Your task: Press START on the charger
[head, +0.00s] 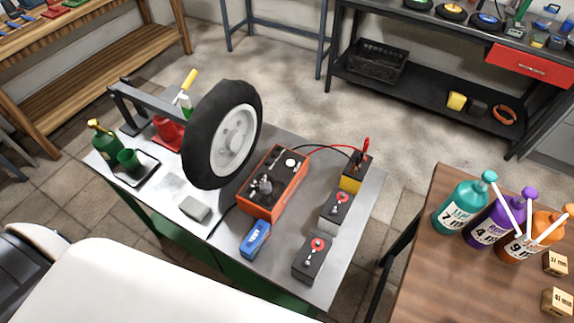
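The charger (272,183) is an orange-red box with a dark top panel, standing on the metal workbench (285,270). A pale round knob or button (290,162) and darker controls (265,186) show on its top. The labels are too small to read, so I cannot tell which control is START. A red and a black cable run from the charger to a black and yellow battery (350,184), where a red clamp (366,148) stands up. Neither of my grippers shows in the head view.
Bottles (461,206) stand on the wooden table (440,280).

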